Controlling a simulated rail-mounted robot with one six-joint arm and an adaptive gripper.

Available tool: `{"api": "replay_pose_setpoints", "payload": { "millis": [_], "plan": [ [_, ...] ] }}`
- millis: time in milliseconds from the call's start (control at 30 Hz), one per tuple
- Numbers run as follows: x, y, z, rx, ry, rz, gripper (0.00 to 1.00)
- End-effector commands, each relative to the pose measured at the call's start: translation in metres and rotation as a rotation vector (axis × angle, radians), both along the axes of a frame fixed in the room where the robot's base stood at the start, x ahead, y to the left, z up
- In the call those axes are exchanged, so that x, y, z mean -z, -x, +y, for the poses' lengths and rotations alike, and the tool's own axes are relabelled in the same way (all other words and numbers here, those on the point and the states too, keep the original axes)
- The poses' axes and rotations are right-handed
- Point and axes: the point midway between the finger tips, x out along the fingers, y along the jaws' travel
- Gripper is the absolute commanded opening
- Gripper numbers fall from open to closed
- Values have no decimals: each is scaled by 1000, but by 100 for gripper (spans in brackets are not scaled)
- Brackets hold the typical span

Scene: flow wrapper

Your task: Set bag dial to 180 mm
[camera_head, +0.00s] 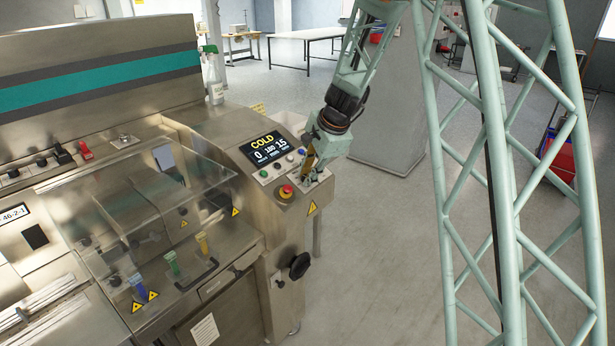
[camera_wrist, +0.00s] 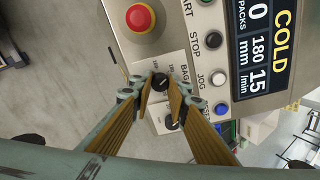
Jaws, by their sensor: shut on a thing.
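The bag dial (camera_wrist: 160,82) is a small black knob on a white plate marked BAG, in the wrist view. My gripper (camera_wrist: 161,88) has its two tan fingers on either side of this knob and is shut on it. The display (camera_wrist: 263,45) reads COLD, 0 packs, 180 mm and 15 /min. In the head view the same display (camera_head: 269,149) shows 0, 180 and 15. My gripper (camera_head: 308,176) reaches down to the panel right of the display, and the dial is hidden there.
A second black knob (camera_wrist: 171,122) sits beside the bag dial, between my fingers. A red emergency stop (camera_wrist: 140,18), a black STOP button (camera_wrist: 214,40), a white JOG button (camera_wrist: 218,79) and a blue button (camera_wrist: 221,109) are close by. A spray bottle (camera_head: 213,80) stands on the machine.

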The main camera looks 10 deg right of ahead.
Motion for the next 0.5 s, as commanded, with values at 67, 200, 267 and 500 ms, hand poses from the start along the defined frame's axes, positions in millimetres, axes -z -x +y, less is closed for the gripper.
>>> {"api": "replay_pose_setpoints", "payload": {
  "millis": [67, 200, 267, 500],
  "plan": [
    [0, 0, 1, 0, -1, 0, 5],
    [0, 0, 1, 0, -1, 0, 18],
    [0, 0, 1, 0, -1, 0, 24],
    [0, 0, 0, 0, -1, 0, 29]
  ]
}}
